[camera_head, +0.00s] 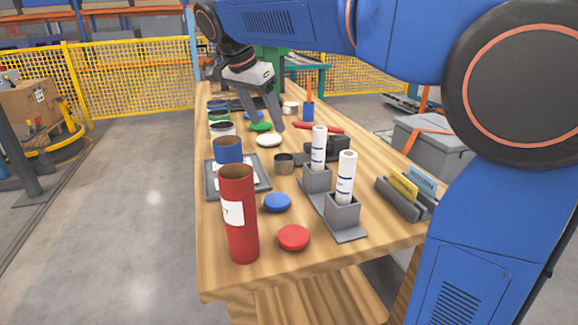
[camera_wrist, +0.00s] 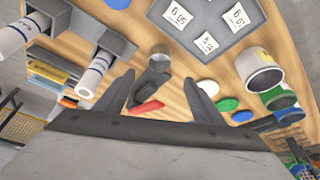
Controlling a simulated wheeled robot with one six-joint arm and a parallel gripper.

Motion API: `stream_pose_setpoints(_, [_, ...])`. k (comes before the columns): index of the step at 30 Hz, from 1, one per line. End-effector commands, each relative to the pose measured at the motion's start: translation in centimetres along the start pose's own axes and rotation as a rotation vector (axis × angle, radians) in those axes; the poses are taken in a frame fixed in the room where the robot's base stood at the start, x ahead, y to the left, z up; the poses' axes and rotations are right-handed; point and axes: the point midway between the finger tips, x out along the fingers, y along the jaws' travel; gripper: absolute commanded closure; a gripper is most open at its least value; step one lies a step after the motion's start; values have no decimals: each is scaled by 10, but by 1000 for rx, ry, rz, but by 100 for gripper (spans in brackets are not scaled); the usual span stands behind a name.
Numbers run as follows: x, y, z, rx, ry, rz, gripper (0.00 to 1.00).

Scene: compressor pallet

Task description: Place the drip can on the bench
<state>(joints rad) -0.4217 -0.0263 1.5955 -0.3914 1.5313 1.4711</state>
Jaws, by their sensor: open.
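A small grey metal cup, which looks like the drip can (camera_head: 284,166), stands upright on the wooden bench (camera_head: 322,262), between the grey tray and the holders with white tubes. The drip can also shows in the wrist view (camera_wrist: 160,54), beyond my fingertips. My gripper (camera_head: 264,128) is over the bench, farther back than the can, with its fingers pointing down. In the wrist view my gripper (camera_wrist: 158,82) has its fingers spread apart with nothing held between them. The can appears apart from both fingers.
A tall red can (camera_head: 239,222) stands in front. Grey tube holders (camera_head: 343,212) and a dark block (camera_head: 322,149) are to the right. Coloured lids, including a blue lid (camera_head: 277,202) and red lid (camera_head: 293,237), lie on the bench.

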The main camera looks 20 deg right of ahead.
Motion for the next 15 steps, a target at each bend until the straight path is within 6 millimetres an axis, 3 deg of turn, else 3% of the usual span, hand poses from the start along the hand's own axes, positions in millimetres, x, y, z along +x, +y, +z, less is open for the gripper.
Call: stream_pose_setpoints(15, [90, 1, -1, 3, -1, 4, 38])
